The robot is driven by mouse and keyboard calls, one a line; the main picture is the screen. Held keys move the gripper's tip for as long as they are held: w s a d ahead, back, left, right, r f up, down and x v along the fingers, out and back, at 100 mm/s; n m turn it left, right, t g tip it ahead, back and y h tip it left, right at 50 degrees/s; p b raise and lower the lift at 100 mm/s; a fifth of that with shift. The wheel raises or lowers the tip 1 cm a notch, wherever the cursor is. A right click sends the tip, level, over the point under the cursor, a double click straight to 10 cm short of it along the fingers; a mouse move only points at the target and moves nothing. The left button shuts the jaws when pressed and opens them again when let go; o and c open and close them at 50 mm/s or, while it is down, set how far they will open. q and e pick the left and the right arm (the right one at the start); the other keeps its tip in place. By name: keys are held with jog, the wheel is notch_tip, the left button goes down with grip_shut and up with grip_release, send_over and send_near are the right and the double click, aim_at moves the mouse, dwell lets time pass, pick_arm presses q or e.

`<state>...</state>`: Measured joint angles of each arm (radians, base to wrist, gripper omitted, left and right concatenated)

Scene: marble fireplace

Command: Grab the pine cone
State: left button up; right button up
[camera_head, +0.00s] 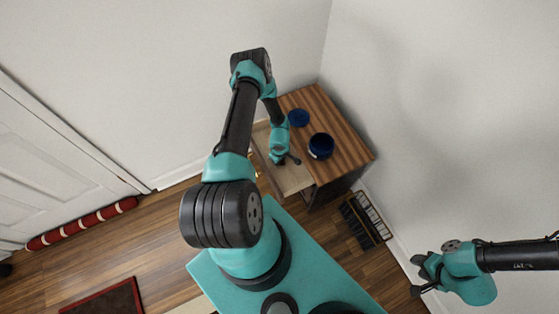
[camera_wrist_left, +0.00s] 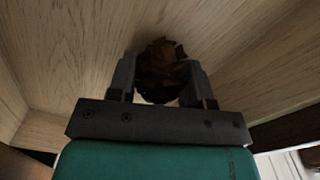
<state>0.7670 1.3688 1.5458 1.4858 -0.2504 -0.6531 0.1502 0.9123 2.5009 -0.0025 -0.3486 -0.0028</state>
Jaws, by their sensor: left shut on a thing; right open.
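The pine cone (camera_wrist_left: 162,68) is brown and sits between the two fingers of my left gripper (camera_wrist_left: 160,85) in the left wrist view. The fingers are shut on it. Pale wood drawer surfaces surround it. In the head view my left gripper (camera_head: 290,160) reaches down into the open drawer (camera_head: 291,181) of a wooden cabinet (camera_head: 347,145), and the pine cone is hidden there. I cannot tell whether the cone touches the drawer's floor. My right gripper (camera_head: 416,276) is open and empty at the lower right, well away from the cabinet.
A dark blue pot (camera_head: 321,146) and a blue round lid-like piece (camera_head: 298,117) are on the cabinet top, close to my left arm. A black rack (camera_head: 366,220) stands on the floor by the right wall. A red roll (camera_head: 82,224) lies along the door at left.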

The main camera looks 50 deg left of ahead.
pick_arm(q)
notch_tip(320, 180, up, 10)
jog(key=shift+f, duration=0.2)
dwell(0.7)
